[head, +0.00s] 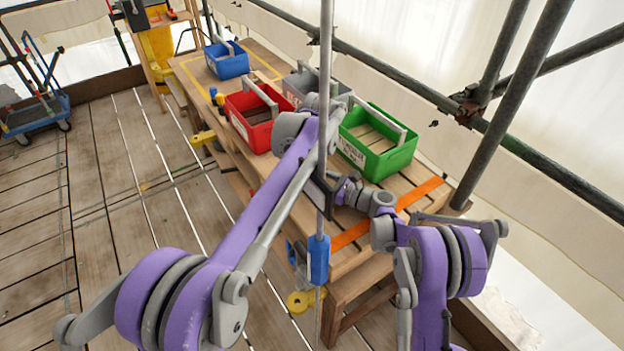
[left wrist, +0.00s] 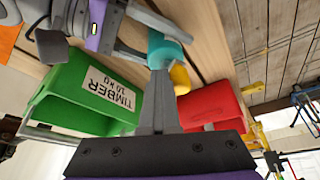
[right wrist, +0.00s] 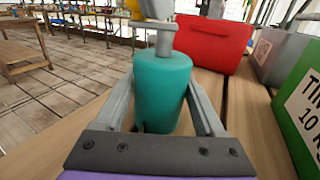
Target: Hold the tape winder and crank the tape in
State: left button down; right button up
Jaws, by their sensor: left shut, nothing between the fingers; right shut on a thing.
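The tape winder shows in the right wrist view as a teal cylindrical grip (right wrist: 162,92) with a grey stem and a yellow part (right wrist: 150,8) above it. My right gripper (right wrist: 160,105) is shut around the teal grip, one finger on each side. In the left wrist view the teal grip (left wrist: 165,48) and yellow part (left wrist: 180,78) lie just beyond my left gripper (left wrist: 159,75). Its fingers are together and empty. I cannot tell whether they touch the winder. The crank is not clearly seen. In the head view my arms and a pole hide the winder.
Red (head: 258,136), green (head: 405,155), grey (head: 330,81) and blue (head: 227,66) crates stand on the wooden bench. An upright pole (head: 326,50) with a blue sleeve (head: 318,260) crosses the view before it. Scaffold tubes run along the right.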

pick_arm(q)
jog(key=shift+a, duration=0.2)
jog(key=shift+s+d, duration=0.2)
notch_tip(320, 180, up, 7)
dwell(0.9)
dwell(0.4)
jog(key=shift+s+d+f+g, duration=0.1)
jog(key=shift+d+f+g, duration=0.2)
jog(key=shift+f+g, duration=0.5)
jog(key=shift+s+d+f+g, duration=0.1)
jog(key=shift+d+f+g, duration=0.25)
jog(key=shift+f, duration=0.8)
jog(key=shift+a+f, duration=0.1)
jog(key=shift+f, duration=0.05)
dwell(1.2)
